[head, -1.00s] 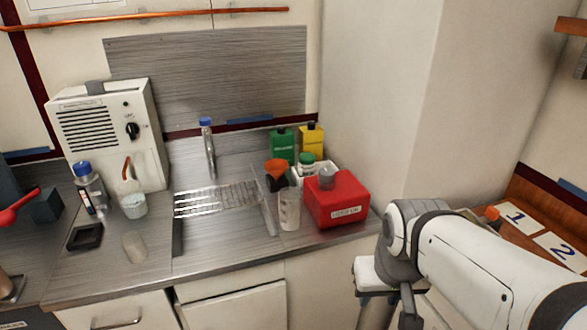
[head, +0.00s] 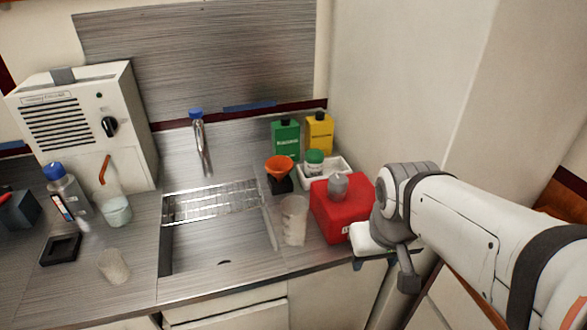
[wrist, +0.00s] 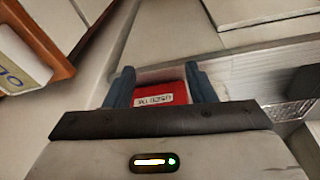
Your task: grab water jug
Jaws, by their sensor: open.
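A tall translucent cup-like jug (head: 294,220) stands upright on the counter, between the sink's right edge and the red box (head: 338,212); I take it for the water jug. A shorter translucent beaker (head: 113,267) stands left of the sink. My gripper (wrist: 162,82) is open, its two blue-grey fingers apart with nothing held. In the wrist view the labelled front of the red box shows beyond the gap between them. The jug cannot be made out in the wrist view.
The sink (head: 215,245) with a metal rack (head: 212,203) lies in the middle. An orange funnel (head: 279,166), a green bottle (head: 285,140) and a yellow bottle (head: 319,133) stand behind the jug. A wall rises at the right.

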